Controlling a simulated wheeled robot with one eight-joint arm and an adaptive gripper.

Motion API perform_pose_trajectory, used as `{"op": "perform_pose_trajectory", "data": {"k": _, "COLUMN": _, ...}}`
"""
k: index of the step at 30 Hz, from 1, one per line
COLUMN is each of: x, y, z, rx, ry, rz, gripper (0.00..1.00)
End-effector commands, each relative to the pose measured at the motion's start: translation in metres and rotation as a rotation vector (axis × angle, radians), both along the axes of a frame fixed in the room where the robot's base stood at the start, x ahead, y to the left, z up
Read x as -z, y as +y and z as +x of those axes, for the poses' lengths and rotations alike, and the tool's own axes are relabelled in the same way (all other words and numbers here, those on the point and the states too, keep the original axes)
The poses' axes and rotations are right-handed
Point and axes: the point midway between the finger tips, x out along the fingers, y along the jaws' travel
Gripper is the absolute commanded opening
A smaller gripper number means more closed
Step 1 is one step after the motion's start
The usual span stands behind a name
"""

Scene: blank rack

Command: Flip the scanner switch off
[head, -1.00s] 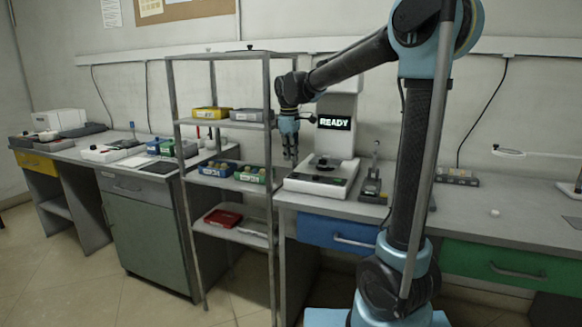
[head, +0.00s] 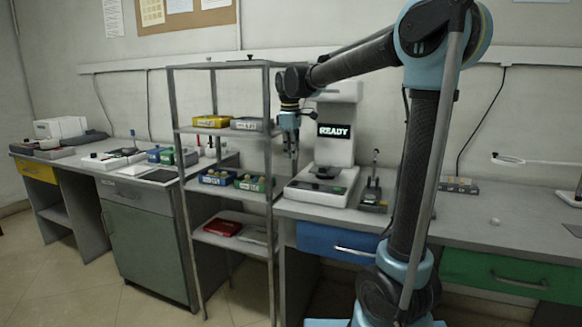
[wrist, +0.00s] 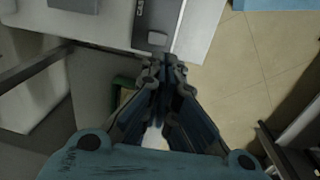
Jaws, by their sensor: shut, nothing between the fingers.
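The scanner (head: 335,150) is a white upright machine on the bench, with a wide base and a dark display reading READY. My gripper (head: 291,152) hangs fingers-down in front of the scanner's left side, beside the shelf rack post. In the wrist view my gripper (wrist: 163,65) is shut and empty. Its fingertips lie just below a small grey block (wrist: 157,38) on a dark labelled strip at the edge of a white body. This may be the scanner's switch, but its position cannot be read. Whether the fingertips touch it cannot be told.
A metal shelf rack (head: 220,65) with several coloured bins stands close left of my gripper. A small dark stand (head: 373,197) is right of the scanner. A blue drawer (head: 337,241) is under the bench. My arm crosses above the bench at right.

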Motion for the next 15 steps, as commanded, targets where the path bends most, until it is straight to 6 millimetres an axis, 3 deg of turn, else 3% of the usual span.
{"op": "perform_pose_trajectory", "data": {"k": 5, "x": 0.003, "y": -0.023, "z": -0.013, "rx": 0.059, "ry": -0.005, "rz": 0.008, "gripper": 0.0}}
{"op": "perform_pose_trajectory", "data": {"k": 15, "x": 0.021, "y": -0.093, "z": -0.061, "rx": 0.273, "ry": -0.024, "rz": 0.04, "gripper": 0.0}}
